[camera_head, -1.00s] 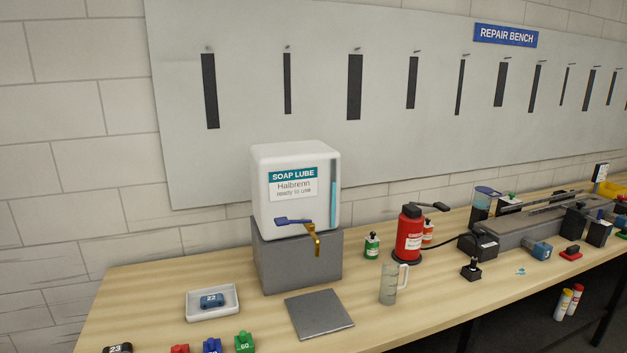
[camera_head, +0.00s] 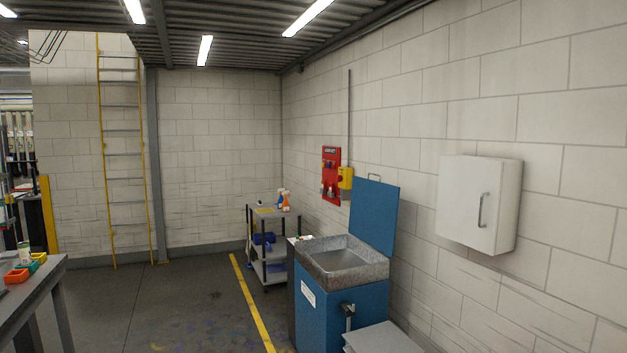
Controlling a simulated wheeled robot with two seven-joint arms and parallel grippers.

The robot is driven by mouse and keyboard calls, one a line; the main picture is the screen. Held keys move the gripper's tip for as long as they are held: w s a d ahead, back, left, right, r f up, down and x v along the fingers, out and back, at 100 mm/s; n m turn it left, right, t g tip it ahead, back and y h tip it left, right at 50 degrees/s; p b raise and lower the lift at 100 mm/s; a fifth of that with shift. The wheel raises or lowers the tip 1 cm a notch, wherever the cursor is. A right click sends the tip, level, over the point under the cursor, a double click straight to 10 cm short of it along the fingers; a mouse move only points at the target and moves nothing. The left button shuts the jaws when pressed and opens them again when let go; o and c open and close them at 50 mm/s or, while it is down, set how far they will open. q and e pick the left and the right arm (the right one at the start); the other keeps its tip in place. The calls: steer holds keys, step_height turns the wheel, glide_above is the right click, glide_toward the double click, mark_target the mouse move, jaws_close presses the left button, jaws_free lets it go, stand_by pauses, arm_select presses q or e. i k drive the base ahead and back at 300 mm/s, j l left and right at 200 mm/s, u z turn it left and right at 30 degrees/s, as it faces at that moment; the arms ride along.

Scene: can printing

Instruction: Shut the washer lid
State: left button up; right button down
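The washer (camera_head: 340,308) is a blue cabinet with a grey metal basin (camera_head: 345,272) on top, standing against the right wall. Its blue lid (camera_head: 374,216) is open and stands upright at the back of the basin, near the wall. The basin looks empty from here. Neither of my grippers shows in the head view.
A grey cart (camera_head: 275,222) with spray bottles stands beyond the washer. A white wall cabinet (camera_head: 480,204) hangs to the right. A grey box-like thing (camera_head: 382,340) stands in front of the washer. A workbench (camera_head: 36,290) is at left. The floor (camera_head: 190,310) between is clear.

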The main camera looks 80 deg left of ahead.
mark_target(374, 217)
steer(key=i+j+u, duration=0.1)
steer(key=j+u, duration=0.3)
steer(key=i+j+u, duration=0.15)
steer(key=j+u, duration=0.25)
steer(key=i+j+u, duration=0.2)
steer(key=j+u, duration=0.15)
steer(key=i+j+u, duration=0.25)
steer(key=j+u, duration=0.15)
steer(key=i+j+u, duration=0.1)
steer(key=i+j, duration=0.75)
steer(key=i, duration=0.15)
steer(key=i+j+u, duration=0.15)
steer(key=i+j, duration=0.25)
steer(key=i+j+u, duration=0.15)
steer(key=i+j, duration=0.35)
steer(key=i+j+u, duration=1.05)
steer(key=i+u, duration=0.25)
steer(key=i, duration=0.15)
steer(key=i+j+z, duration=0.1)
steer(key=i+z, duration=0.25)
steer(key=i, duration=0.15)
steer(key=i+j+z, duration=0.2)
steer(key=i+z, duration=0.2)
steer(key=i+j+z, duration=0.35)
steer(key=i, duration=0.1)
